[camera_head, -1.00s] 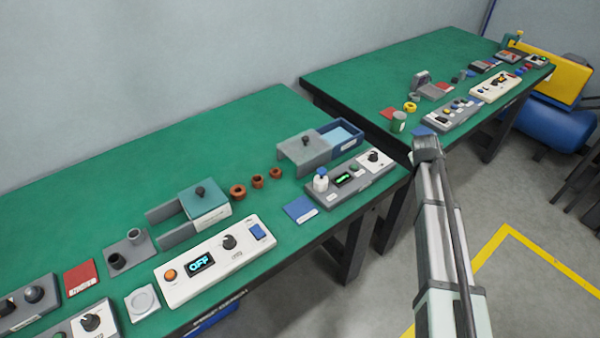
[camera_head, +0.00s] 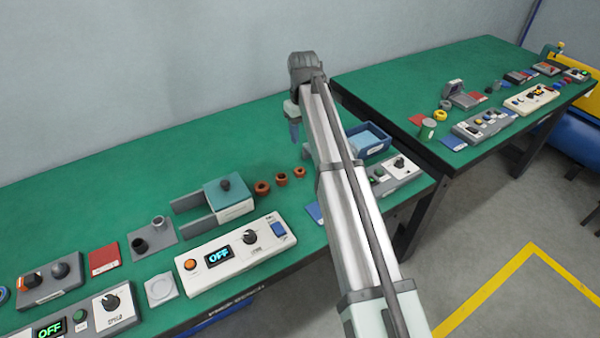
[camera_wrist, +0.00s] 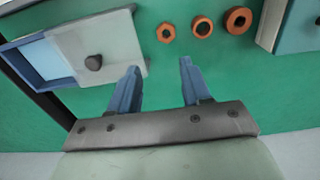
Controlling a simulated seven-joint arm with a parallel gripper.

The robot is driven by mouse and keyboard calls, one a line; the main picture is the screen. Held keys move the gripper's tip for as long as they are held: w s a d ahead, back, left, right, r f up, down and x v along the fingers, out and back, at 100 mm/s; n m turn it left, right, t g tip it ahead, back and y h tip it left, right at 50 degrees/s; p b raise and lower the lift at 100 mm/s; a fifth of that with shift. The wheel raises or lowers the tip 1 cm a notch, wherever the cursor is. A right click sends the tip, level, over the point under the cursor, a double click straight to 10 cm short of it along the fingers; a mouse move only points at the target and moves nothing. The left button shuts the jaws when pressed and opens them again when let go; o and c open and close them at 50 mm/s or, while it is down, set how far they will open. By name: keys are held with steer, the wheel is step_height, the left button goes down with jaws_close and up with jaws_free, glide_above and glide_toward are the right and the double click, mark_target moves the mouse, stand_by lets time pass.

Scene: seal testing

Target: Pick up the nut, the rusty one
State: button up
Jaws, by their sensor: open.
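My gripper (camera_head: 295,138) is above the bench, behind the nuts in the head view. Its two blue fingers (camera_wrist: 159,66) are spread in the wrist view, with nothing between them, apart from the nuts.
A grey sliding cover with a dark knob (camera_wrist: 94,62) and a blue tray (camera_head: 378,145) stand beside the small nut. A teal-topped box (camera_head: 230,190) stands beside the large nut. A white control panel (camera_head: 215,270) lies in front. The bench behind the nuts is clear.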

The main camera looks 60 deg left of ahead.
steer(key=f, duration=0.9)
steer(key=s+f, duration=0.1)
steer(key=f, duration=0.3)
steer(key=shift+f, duration=0.35)
steer(key=shift+a, duration=0.1)
steer(key=shift+c, duration=0.3)
steer(key=c, duration=0.8)
steer(key=shift+r, duration=0.1)
